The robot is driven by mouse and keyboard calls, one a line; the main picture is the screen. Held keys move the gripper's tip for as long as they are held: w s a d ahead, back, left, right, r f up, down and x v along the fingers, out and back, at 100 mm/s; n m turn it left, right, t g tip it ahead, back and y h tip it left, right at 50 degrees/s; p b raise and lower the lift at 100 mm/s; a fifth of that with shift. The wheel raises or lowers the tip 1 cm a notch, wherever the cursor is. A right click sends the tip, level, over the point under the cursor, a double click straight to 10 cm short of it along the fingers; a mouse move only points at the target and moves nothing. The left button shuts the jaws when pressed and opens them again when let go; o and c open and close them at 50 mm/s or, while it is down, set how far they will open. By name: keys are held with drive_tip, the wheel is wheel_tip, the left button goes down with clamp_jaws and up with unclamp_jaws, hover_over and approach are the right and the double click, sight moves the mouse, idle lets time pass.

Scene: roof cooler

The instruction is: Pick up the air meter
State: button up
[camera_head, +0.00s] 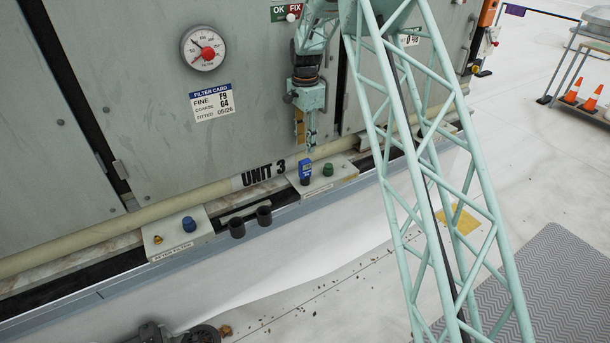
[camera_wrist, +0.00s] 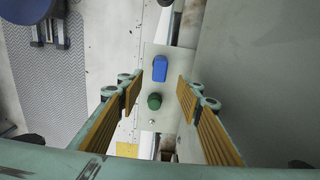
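The blue air meter (camera_head: 305,172) stands upright on a pale shelf plate (camera_head: 340,176) at the foot of the grey cabinet, beside a green knob (camera_head: 328,169). My gripper (camera_head: 306,143) hangs above the meter, pointing down, with a small gap between. In the wrist view my gripper (camera_wrist: 158,93) is open and empty, its two ribbed yellow pads spread wide. The air meter (camera_wrist: 160,68) shows from above between and beyond the fingertips, with the green knob (camera_wrist: 154,101) nearer the lower edge of that view.
A second plate (camera_head: 165,251) to the left carries a blue knob (camera_head: 189,224) and a small brass fitting. Two dark cups (camera_head: 250,222) sit between the plates. The cabinet face (camera_head: 150,140) with its dial gauge (camera_head: 203,48) rises behind. Open floor lies in front.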

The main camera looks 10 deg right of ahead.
sight(305, 161)
drive_tip(key=shift+f, duration=0.15)
drive_tip(key=shift+f+b, duration=0.7)
drive_tip(key=shift+f, duration=3.45)
drive_tip(key=shift+f+b, duration=0.7)
drive_tip(key=shift+f, duration=1.95)
drive_tip(key=c, duration=1.1)
